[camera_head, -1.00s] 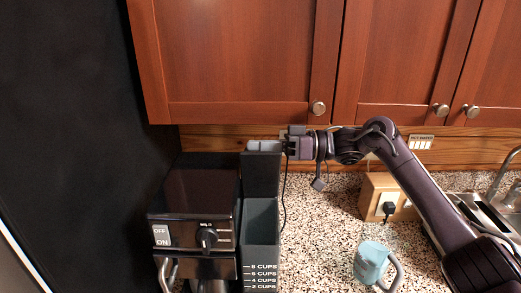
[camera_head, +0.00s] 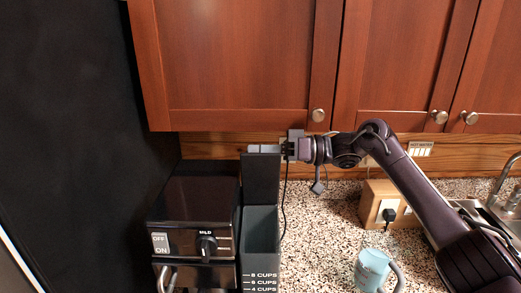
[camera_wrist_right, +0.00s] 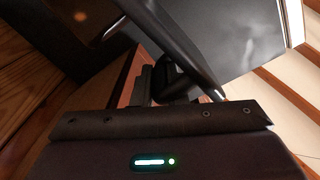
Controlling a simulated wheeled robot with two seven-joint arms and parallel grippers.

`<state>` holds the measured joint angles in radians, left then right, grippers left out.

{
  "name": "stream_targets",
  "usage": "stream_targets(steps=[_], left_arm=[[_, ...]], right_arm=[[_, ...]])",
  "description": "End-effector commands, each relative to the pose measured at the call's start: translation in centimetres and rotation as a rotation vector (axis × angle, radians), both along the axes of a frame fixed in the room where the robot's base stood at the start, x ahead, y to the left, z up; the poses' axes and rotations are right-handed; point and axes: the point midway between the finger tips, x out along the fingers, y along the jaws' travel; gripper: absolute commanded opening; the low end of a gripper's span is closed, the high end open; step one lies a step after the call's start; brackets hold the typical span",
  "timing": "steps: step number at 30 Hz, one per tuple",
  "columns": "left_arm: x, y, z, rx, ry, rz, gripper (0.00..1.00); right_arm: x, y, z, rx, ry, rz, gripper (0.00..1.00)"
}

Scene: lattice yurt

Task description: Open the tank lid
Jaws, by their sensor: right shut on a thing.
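The coffee maker (camera_head: 194,218) stands on the counter at lower left in the head view. Its open grey water tank (camera_head: 259,238), marked with cup levels, is on its right side. The tank lid (camera_head: 262,180) stands upright, swung up at the back of the tank. My right gripper (camera_head: 287,149) is at the top right corner of the lid and is shut on it. In the right wrist view dark parts crowd the fingers, and the exact contact is hard to see. My left gripper is not in view.
Wooden cabinets (camera_head: 240,60) hang just above the lid and my right arm. A blue mug (camera_head: 371,270), an outlet box (camera_head: 380,205) and a sink (camera_head: 508,212) are to the right. A black cord (camera_head: 285,200) hangs beside the tank. A dark wall (camera_head: 70,130) is at left.

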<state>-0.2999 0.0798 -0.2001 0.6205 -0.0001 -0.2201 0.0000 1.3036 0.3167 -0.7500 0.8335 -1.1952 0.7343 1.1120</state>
Motion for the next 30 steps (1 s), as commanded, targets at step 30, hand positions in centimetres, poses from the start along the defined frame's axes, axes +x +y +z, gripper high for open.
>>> stream_targets(steps=[30], left_arm=[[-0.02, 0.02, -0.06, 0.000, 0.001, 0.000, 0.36]], right_arm=[[-0.02, -0.01, -0.72, -0.011, 0.010, -0.001, 0.34]])
